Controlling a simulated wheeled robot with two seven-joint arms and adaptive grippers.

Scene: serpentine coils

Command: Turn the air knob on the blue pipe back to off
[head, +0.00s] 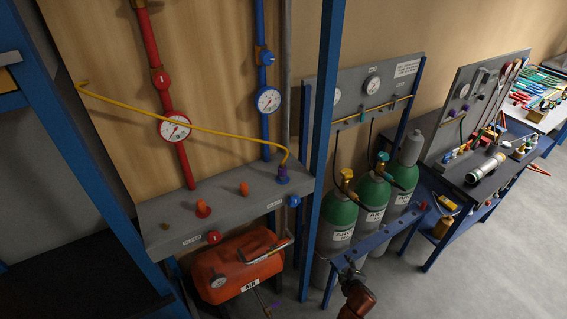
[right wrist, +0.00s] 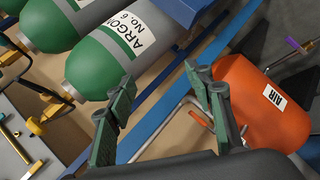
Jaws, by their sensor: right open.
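The blue pipe (head: 262,27) runs down the wooden wall panel in the head view. A blue knob (head: 265,57) sits on it above a round gauge (head: 268,100). Another blue knob (head: 294,201) is on the front of the grey shelf below; I cannot read its label. My right gripper (head: 351,270) is low at the bottom of the head view, right of and well below both blue knobs. In the right wrist view its two green-padded fingers (right wrist: 163,88) are apart with nothing between them. Neither blue knob shows there. My left gripper is out of view.
A red pipe (head: 150,40) and a yellow tube (head: 180,125) cross the panel. A blue post (head: 322,120) stands between the panel and the green gas cylinders (head: 372,195). An orange air tank (head: 237,268) sits under the shelf. A bench (head: 470,170) stands right.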

